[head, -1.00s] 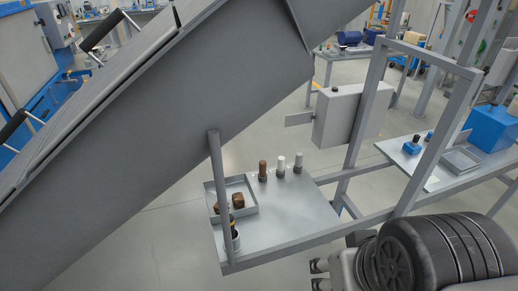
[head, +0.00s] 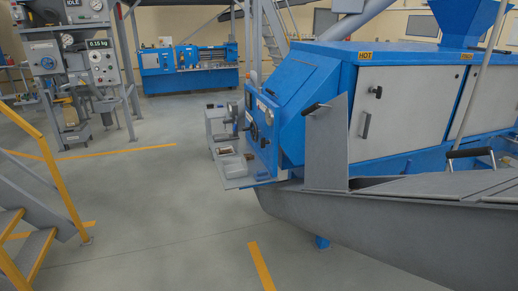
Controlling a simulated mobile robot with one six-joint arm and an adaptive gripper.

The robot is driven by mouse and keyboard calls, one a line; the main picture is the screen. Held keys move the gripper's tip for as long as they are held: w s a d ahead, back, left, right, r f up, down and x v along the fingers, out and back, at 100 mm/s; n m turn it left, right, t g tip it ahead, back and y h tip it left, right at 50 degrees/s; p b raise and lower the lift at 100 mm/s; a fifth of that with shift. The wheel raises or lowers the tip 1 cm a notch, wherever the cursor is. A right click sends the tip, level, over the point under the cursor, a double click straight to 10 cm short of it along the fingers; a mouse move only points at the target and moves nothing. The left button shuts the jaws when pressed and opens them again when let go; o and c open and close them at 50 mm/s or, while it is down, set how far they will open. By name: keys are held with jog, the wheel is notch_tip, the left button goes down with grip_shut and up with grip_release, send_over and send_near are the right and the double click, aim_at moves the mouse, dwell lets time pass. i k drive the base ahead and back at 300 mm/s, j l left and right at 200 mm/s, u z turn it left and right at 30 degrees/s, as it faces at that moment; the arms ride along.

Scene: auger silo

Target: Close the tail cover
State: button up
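A grey trough (head: 390,222) with a rounded underside runs across the lower right of the head view, in front of a blue machine. A flat grey cover plate (head: 327,150) stands upright at the trough's left end, with a black bar handle (head: 317,107) near its top left. It looks like the tail cover, standing open. Beside it, a dark gap shows in the trough's top. Farther right, another grey cover (head: 425,185) lies along the trough top, near a second black handle (head: 470,153). My gripper is not in view.
The blue machine (head: 300,80) has pale doors (head: 407,112) and a HOT label. Yellow-railed steps (head: 30,240) stand at the left. A weighing stand (head: 85,70) and a blue lathe-like machine (head: 190,68) are farther back. The grey floor in between is clear.

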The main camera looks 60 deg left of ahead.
aim_at(326, 141)
jog(key=u, duration=1.75)
jog(key=i+j+u, duration=0.15)
jog(key=i, duration=0.45)
jog(key=i+u, duration=0.15)
jog(key=i, duration=0.45)
jog(key=i+l+u, duration=0.15)
jog(key=i, duration=0.45)
jog(key=i+l+u, duration=0.15)
jog(key=i, duration=0.45)
jog(key=i+l+u, duration=0.15)
jog(key=i, duration=0.45)
